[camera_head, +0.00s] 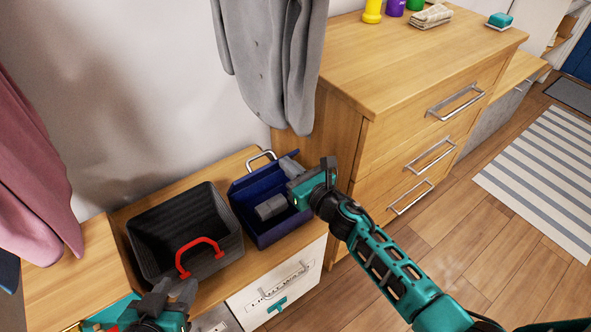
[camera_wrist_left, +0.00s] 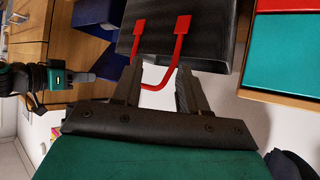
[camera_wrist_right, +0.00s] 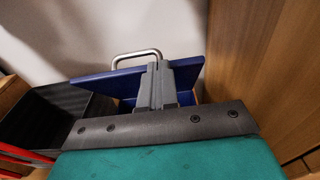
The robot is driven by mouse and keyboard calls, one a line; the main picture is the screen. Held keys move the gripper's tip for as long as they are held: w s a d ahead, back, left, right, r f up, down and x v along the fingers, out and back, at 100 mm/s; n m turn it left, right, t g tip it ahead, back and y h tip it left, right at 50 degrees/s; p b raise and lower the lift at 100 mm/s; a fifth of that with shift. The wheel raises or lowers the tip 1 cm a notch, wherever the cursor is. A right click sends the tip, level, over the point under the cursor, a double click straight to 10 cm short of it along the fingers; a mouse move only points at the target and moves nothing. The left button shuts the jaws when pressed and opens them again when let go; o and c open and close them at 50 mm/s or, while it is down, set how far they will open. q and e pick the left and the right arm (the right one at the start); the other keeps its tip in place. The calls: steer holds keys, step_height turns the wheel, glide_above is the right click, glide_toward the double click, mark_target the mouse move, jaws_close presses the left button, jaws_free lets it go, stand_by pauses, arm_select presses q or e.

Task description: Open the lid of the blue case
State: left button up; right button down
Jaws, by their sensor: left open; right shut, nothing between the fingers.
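The blue case (camera_head: 268,233) stands on the low wooden bench. Its lid (camera_head: 248,183) is raised at the back and leans, with a silver handle (camera_head: 262,155) on it. A grey cylinder (camera_head: 270,207) lies inside the open case. My right gripper (camera_head: 291,168) is shut and empty at the lid's right part; in the right wrist view its fingers overlap the lid (camera_wrist_right: 110,84), and I cannot tell if they touch. My left gripper (camera_head: 172,290) is open in front of the black basket, its fingers (camera_wrist_left: 157,85) on either side of part of the red handle (camera_wrist_left: 148,87).
The black basket (camera_head: 158,232) with its red handle (camera_head: 203,241) stands left of the case. A wooden drawer unit (camera_head: 350,130) rises close on the right. Grey clothing (camera_head: 275,60) hangs above the case and pink clothing (camera_head: 30,165) hangs at left.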

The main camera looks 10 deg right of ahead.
steer(key=shift+w+a+r, duration=0.35)
steer(key=shift+w+r, duration=0.25)
steer(key=shift+w, duration=0.25)
steer(key=shift+w+a+r, duration=0.3)
steer(key=shift+w+r, duration=0.25)
steer(key=shift+w, duration=0.25)
steer(key=shift+d+f, duration=0.1)
